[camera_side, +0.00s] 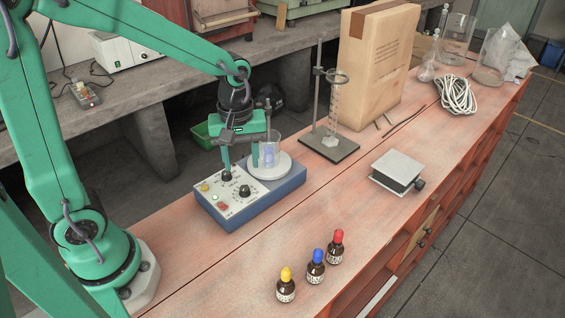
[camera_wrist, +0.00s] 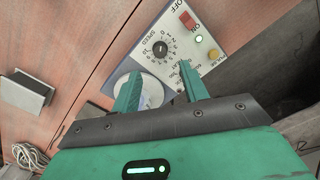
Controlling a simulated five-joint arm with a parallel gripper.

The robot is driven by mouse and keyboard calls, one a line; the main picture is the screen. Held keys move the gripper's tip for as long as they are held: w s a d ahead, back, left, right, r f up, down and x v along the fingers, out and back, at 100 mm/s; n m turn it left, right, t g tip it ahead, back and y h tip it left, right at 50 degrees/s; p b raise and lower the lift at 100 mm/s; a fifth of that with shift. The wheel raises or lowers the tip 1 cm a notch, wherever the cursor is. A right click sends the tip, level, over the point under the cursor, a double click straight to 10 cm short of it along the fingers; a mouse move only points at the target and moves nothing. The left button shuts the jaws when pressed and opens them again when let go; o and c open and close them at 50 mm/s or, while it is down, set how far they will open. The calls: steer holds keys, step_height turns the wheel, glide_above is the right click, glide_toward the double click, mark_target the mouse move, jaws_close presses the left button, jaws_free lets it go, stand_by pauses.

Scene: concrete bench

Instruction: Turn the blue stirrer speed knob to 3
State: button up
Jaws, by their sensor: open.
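The blue stirrer (camera_side: 262,207) stands on the bench with a pale control panel on its near left side. Its black speed knob (camera_side: 244,191) sits on that panel; in the wrist view the speed knob (camera_wrist: 160,49) is ringed by a printed number scale marked SPEED. I cannot read its setting for certain. A second dark knob (camera_side: 227,175) lies below one finger and is mostly hidden in the wrist view. My gripper (camera_side: 241,162) is open and empty above the panel's far side; its fingers (camera_wrist: 157,78) stand apart, and the speed knob shows beyond them, untouched.
The panel also has a red switch (camera_wrist: 187,21) and a yellow button (camera_wrist: 213,54). A ring stand (camera_side: 318,100) is behind right. Three dropper bottles (camera_side: 316,268) stand in front.

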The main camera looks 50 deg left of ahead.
mark_target(244, 188)
steer(key=shift+f, duration=0.15)
steer(key=shift+f, duration=3.75)
jaws_close()
